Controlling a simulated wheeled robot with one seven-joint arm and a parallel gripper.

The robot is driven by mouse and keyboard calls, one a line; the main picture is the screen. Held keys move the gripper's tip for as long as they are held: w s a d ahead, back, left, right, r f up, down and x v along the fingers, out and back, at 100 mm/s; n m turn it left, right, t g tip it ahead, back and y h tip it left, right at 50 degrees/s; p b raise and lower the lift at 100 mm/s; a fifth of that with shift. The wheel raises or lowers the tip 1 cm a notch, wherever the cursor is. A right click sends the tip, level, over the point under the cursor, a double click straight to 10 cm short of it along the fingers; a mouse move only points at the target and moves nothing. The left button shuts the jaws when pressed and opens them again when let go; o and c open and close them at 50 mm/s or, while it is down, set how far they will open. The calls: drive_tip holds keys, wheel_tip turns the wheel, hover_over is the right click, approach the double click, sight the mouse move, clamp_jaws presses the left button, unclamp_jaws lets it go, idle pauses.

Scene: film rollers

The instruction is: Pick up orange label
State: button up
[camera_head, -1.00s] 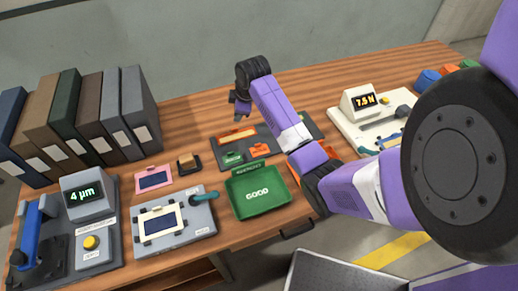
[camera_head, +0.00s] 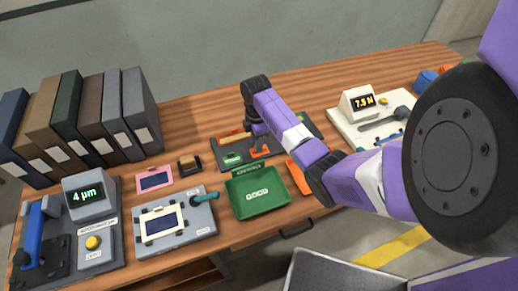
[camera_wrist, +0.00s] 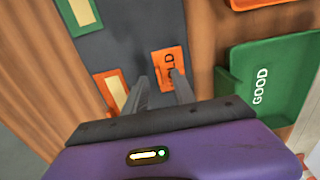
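The orange label (camera_wrist: 172,68), a small card with dark lettering partly hidden by a fingertip, lies on a dark grey mat (camera_wrist: 130,40) in the wrist view. In the head view the orange label (camera_head: 260,149) shows in front of my wrist. My gripper (camera_wrist: 160,77) is above the mat with its two fingers apart and nothing between them. The fingertips appear near the label's lower edge in the wrist view, the right one overlapping it. I cannot tell whether they touch it. In the head view the fingers are hard to make out below my wrist.
A green tray marked GOOD (camera_head: 257,212) stands in front of the mat. An orange tray (camera_head: 297,178), partly behind my arm, is to its right. A green label (camera_head: 232,158) lies left of the orange one. An orange-framed strip (camera_wrist: 112,92) lies near my left finger.

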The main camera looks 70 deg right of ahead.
drive_tip(key=shift+f, duration=0.3)
clamp_jaws()
drive_tip(key=shift+r, duration=0.15)
wheel_tip(320, 180, up, 20)
drive_tip(key=p, duration=0.5)
